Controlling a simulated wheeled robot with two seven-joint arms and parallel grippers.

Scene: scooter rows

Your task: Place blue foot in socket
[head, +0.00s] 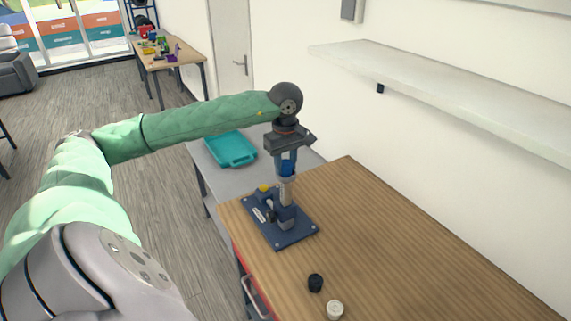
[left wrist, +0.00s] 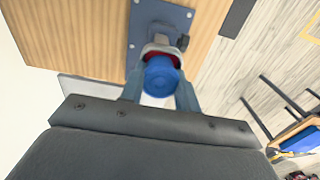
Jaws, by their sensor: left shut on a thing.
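A pale upright tube (head: 286,193) stands in the dark blue clamp stand (head: 297,236) right below the foot. In the left wrist view a red ring and a pale rim show just behind the foot. Whether the foot sits in the tube's socket or just above it, I cannot tell. My right gripper is not in view.
A black cap (head: 315,283) and a white cap (head: 335,309) stand on the wooden table (head: 400,250) in front of the stand. A teal tray (head: 232,150) lies on a grey table behind. A wall shelf (head: 440,90) is at the right. The table's right part is clear.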

